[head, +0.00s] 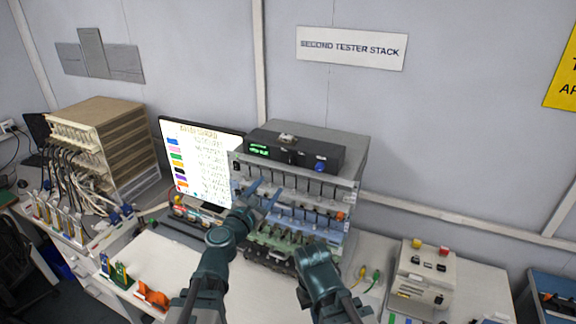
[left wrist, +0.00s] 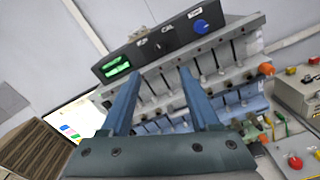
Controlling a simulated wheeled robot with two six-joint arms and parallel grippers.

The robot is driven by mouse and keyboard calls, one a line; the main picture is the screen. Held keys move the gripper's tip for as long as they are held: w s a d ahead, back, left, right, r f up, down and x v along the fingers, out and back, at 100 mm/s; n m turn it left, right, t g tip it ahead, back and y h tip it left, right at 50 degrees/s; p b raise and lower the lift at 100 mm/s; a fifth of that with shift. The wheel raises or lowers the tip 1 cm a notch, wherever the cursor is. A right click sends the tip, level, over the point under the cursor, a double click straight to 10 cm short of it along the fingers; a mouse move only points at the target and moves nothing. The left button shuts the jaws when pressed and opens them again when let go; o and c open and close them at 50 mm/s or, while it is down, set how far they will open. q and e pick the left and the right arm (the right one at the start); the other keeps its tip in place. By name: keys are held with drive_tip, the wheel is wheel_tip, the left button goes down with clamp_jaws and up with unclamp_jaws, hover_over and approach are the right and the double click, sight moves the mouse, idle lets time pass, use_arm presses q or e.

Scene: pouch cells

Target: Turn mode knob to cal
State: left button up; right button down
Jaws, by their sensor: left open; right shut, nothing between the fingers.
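A black instrument box (head: 295,150) with a green display sits on top of the grey tester rack. Its front carries a blue knob (head: 320,164), also in the left wrist view (left wrist: 201,26). A small dark knob (left wrist: 158,46) sits left of it, under labels, one seeming to read CAL; its pointer direction is too small to tell. My left gripper (head: 264,189) is open and empty, its blue fingers (left wrist: 160,76) pointing at the rack front below the box, apart from both knobs. My right gripper (head: 307,248) is low at the rack's front; its fingertips are hard to make out.
The rack (head: 353,180) has rows of slots and levers behind my fingers. A monitor (head: 190,150) stands left of it. A beige box with red and yellow buttons (head: 425,275) stands right. Cables and clips (head: 370,280) lie on the white bench between.

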sight(290, 163)
use_arm(q)
drive_tip(key=x, duration=1.4)
drive_tip(key=shift+s, duration=0.1)
clamp_jaws()
